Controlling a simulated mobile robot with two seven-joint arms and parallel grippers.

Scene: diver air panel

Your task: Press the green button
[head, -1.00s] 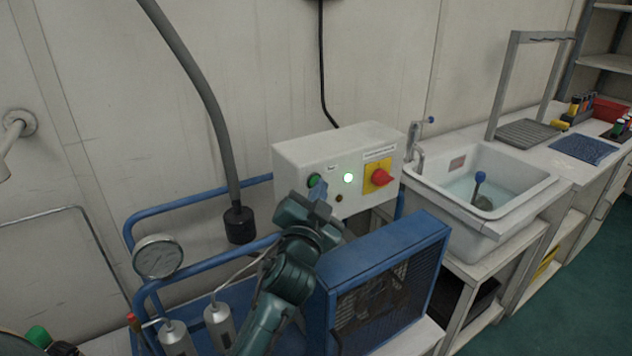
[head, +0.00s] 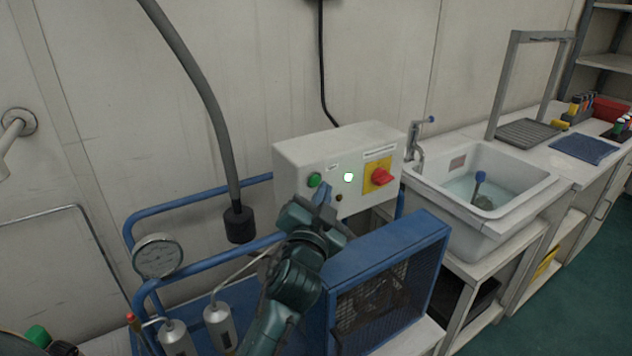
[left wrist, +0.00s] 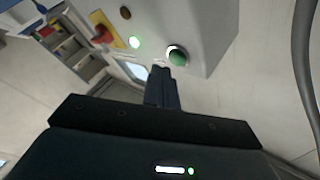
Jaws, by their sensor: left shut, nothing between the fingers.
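The green button (head: 314,180) is on the front of a white control box (head: 300,152), at its left. It also shows in the left wrist view (left wrist: 177,55), round with a metal ring. My left gripper (head: 325,190) is shut and empty, its blue-grey fingers just right of and below the button in the head view. In the left wrist view the fingertips (left wrist: 160,72) point at the box face beside the button, seemingly apart from it. A lit pale-green lamp (head: 348,177) is right of the button. My right gripper is not in view.
A red rotary switch (head: 382,176) on a yellow plate is right of the lamp. A blue guarded unit (head: 388,285) stands below the box. Blue pipes (head: 200,204), a gauge (head: 158,257) and a thick grey hose (head: 205,90) are left. A sink (head: 490,180) is right.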

